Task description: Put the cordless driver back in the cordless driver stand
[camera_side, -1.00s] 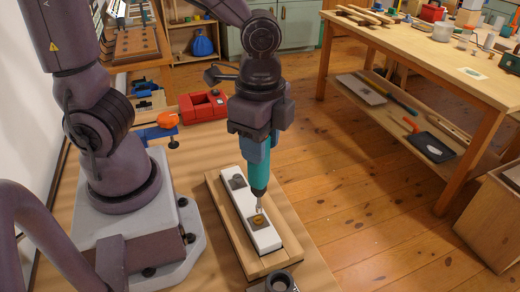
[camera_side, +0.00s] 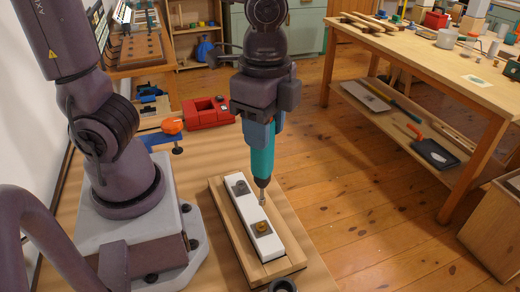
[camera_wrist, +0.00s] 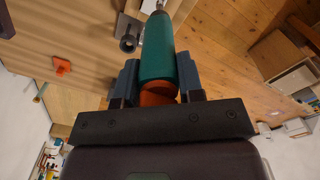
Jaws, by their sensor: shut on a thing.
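My gripper (camera_side: 262,122) is shut on the cordless driver (camera_side: 261,155), a teal body with a dark nose and a metal bit pointing down. The driver also shows in the wrist view (camera_wrist: 156,55), with an orange end between the fingers. Its bit hangs over the white block (camera_side: 272,243), apart from the brass-coloured piece (camera_side: 262,228) on it. A dark round holder (camera_side: 282,286), apparently the cordless driver stand, is cut off at the bottom edge of the side view. It shows as a ring in the wrist view (camera_wrist: 128,43), left of the driver.
The white block lies on a wooden board (camera_side: 226,213) and also carries a dark fitting (camera_side: 240,187). A red case (camera_side: 208,113) and a blue clamp with an orange knob (camera_side: 172,127) lie further back. A workbench (camera_side: 430,65) stands at right, across open floor.

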